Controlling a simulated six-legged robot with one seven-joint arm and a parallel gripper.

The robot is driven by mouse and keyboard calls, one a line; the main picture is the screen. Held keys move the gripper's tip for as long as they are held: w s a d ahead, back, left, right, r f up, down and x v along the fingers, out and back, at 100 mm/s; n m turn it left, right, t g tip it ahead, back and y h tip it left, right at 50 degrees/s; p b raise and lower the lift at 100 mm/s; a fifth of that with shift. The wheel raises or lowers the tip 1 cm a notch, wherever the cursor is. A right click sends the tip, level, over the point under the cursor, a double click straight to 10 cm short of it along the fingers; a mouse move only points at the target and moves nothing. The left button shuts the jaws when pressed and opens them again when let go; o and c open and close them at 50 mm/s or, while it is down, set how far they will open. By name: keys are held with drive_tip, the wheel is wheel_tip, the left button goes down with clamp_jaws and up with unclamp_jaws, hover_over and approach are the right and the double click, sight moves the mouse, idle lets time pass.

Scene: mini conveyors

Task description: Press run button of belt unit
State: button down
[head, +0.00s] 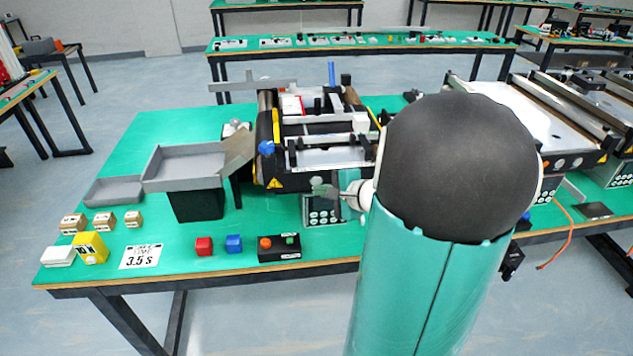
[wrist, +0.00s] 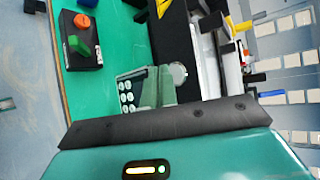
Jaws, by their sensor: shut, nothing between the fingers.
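The belt unit (head: 325,157), a black-sided mini conveyor, stands on the green table in the head view. A keypad panel (head: 318,218) with several round white buttons is at its front; it also shows in the wrist view (wrist: 126,92). In front lies a black button box (head: 267,254) with an orange button (head: 265,243) and a green button (head: 291,239); the wrist view shows this box (wrist: 84,56) at upper left. No run label is readable. My gripper (head: 320,188) is shut and empty, above the keypad panel and apart from the button box. My arm hides the unit's right side.
A grey tray (head: 185,168) stands behind. Another conveyor (head: 540,125) is at right.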

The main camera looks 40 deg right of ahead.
drive_tip(key=shift+w, duration=0.15)
idle(0.5)
drive_tip(key=shift+w+d, duration=0.25)
